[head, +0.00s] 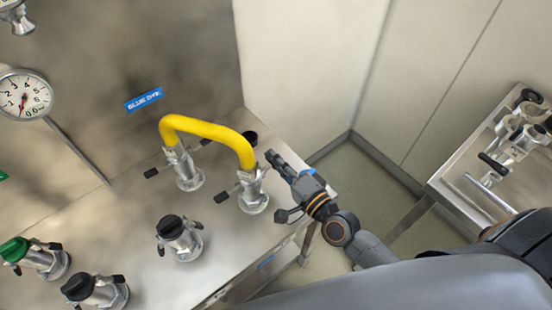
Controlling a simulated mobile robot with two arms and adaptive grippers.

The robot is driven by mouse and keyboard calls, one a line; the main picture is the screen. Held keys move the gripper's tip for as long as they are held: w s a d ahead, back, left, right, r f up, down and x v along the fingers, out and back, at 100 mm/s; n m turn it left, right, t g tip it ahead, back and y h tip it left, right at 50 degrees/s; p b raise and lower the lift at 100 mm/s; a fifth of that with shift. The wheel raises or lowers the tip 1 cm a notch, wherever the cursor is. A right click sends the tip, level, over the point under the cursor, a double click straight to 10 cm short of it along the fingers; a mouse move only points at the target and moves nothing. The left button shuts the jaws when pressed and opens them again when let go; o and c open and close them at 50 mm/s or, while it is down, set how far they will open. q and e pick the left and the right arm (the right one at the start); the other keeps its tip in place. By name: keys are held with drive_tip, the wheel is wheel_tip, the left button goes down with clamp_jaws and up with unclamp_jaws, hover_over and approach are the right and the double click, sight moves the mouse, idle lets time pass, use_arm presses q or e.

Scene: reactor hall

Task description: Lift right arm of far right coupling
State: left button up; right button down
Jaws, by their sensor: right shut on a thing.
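The far right coupling (254,195) is a silver fitting on the steel bench top, joined to the right end of a yellow hose (212,131). Its left arm, a lever with a black grip (223,196), sticks out low to the left. My right gripper (275,162) is at the coupling's right side, by the top of the fitting. It is shut on the coupling's right arm, which its fingers mostly hide. The other hose end sits on a second coupling (188,172) to the left. My left gripper is out of view.
Capped couplings stand nearer on the bench (140,212): black caps (170,227) (79,287) and a green one (14,249). A gauge (24,95) and blue label (143,99) are on the back panel. A cart with metal fittings (522,140) stands right, across open floor.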

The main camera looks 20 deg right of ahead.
drive_tip(key=shift+r, duration=0.1)
drive_tip(key=c, duration=1.5)
unclamp_jaws()
drive_tip(key=shift+w+a, duration=0.1)
drive_tip(key=shift+o, duration=0.2)
drive_tip(key=v, duration=1.2)
